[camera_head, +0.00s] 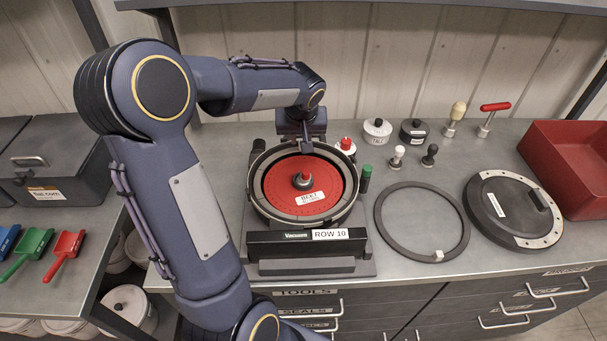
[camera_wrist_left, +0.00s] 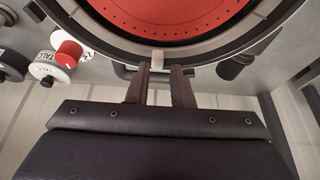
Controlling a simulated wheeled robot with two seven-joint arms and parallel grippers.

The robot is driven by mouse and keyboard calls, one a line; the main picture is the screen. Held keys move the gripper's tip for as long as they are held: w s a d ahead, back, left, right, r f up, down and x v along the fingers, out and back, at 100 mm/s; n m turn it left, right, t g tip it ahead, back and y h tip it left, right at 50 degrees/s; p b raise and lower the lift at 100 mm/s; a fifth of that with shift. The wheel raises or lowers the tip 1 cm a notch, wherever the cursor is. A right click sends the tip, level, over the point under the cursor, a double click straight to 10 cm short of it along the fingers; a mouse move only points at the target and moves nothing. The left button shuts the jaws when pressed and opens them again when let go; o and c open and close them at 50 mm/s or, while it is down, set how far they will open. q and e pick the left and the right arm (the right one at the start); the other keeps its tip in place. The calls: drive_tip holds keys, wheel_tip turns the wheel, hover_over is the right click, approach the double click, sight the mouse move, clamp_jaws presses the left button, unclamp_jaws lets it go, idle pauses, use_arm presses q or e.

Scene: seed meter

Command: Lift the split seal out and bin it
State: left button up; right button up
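The seed meter housing (camera_head: 258,205) stands on the bench with a red disc (camera_head: 290,180) inside. A grey ring (camera_head: 263,172) lies around the disc; I take it for the seal, and no split can be made out. My left gripper (camera_head: 312,160) is over the far rim of the housing. In the left wrist view its two fingers (camera_wrist_left: 161,78) are apart, with a small pale tab (camera_wrist_left: 158,58) on the ring just beyond the gap between the tips. Nothing is clamped. A loose grey ring (camera_head: 379,222) with a pale tab lies to the right. My right gripper is out of view.
A red open bin (camera_head: 568,160) stands at the far right, beside a round black lid (camera_head: 490,208). Several small knobs, pots and tools (camera_head: 398,157) stand behind the loose ring. A white canister with a red cap (camera_head: 346,144) and a green-capped piece (camera_head: 366,172) are close to the housing.

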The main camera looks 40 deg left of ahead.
use_arm(q)
drive_tip(key=x, duration=0.2)
drive_tip(key=p+x, duration=0.1)
drive_tip(key=x, duration=0.1)
drive_tip(key=shift+w+r, duration=0.15)
drive_tip(key=shift+w, duration=0.15)
drive_tip(key=shift+a+f, duration=0.15)
drive_tip(key=shift+f, duration=0.1)
drive_tip(key=shift+c, duration=0.4)
clamp_jaws()
drive_tip(key=shift+r, duration=0.1)
wheel_tip(320, 180, up, 10)
drive_tip(key=b, duration=0.1)
